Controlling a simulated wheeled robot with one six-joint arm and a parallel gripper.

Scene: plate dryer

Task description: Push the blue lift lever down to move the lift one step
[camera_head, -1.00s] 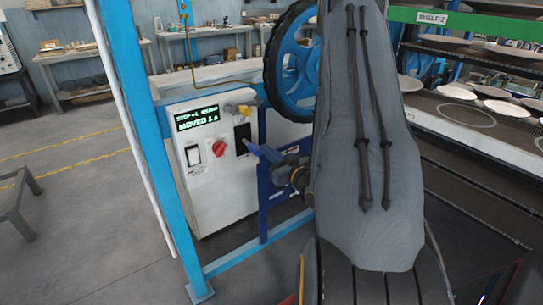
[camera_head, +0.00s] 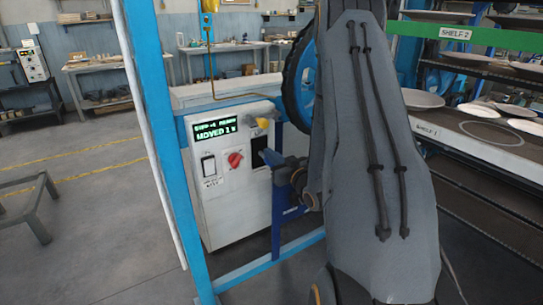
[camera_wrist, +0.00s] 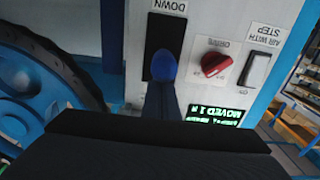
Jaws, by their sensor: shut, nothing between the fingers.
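The blue lift lever (camera_wrist: 164,62) shows as a rounded blue knob in front of the black slot (camera_wrist: 158,32) on the white control box. The picture is upside down there, and the DOWN label (camera_wrist: 168,5) marks the slot's lower end. In the head view my gripper (camera_head: 285,163) points at the panel. I cannot tell whether it touches the lever.
The control box (camera_head: 238,212) carries a green display (camera_head: 226,132) reading MOVED 1, a red knob (camera_head: 235,159), a rocker switch (camera_head: 209,165) and a yellow part (camera_head: 262,123). A blue post (camera_head: 160,130) stands left. A large blue wheel (camera_head: 299,85) and plate shelves (camera_head: 490,150) flank my arm.

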